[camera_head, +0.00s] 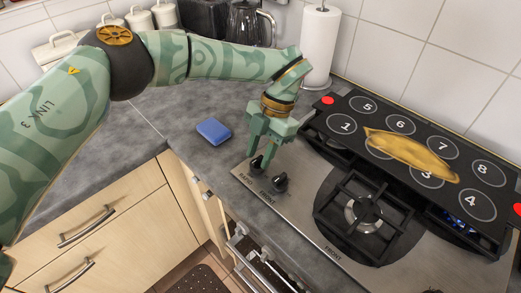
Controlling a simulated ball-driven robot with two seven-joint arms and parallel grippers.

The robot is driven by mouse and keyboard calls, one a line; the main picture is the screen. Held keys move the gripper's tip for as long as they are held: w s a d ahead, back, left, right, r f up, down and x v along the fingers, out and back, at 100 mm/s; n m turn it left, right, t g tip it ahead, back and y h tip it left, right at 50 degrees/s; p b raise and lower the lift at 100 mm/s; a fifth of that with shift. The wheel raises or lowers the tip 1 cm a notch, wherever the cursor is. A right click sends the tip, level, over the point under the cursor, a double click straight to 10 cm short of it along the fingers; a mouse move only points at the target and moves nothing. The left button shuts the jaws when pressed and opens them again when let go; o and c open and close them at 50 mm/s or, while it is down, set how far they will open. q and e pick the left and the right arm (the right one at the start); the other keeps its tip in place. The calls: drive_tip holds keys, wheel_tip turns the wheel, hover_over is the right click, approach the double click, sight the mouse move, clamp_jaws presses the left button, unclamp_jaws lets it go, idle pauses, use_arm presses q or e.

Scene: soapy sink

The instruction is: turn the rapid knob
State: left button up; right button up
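The steel stove front (300,232) carries two black knobs close together, a left one (256,166) and a right one (279,183). My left gripper (260,160) points down over the left knob. Its two fingers stand apart, with the left knob low between or just behind their tips. I cannot tell whether they touch it. The right knob is clear of the fingers. My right gripper is not in view.
A black panel with numbered circles (345,125) lies over the rear burners, with a yellow-brown piece (410,153) on it. Blue flame (456,222) shows beneath. A front burner grate (364,214) is right of the knobs. A blue sponge (213,130) and paper roll (320,42) stand nearby.

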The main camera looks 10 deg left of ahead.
use_arm(q)
drive_tip(key=v, duration=1.6)
drive_tip(key=shift+w+r, duration=0.1)
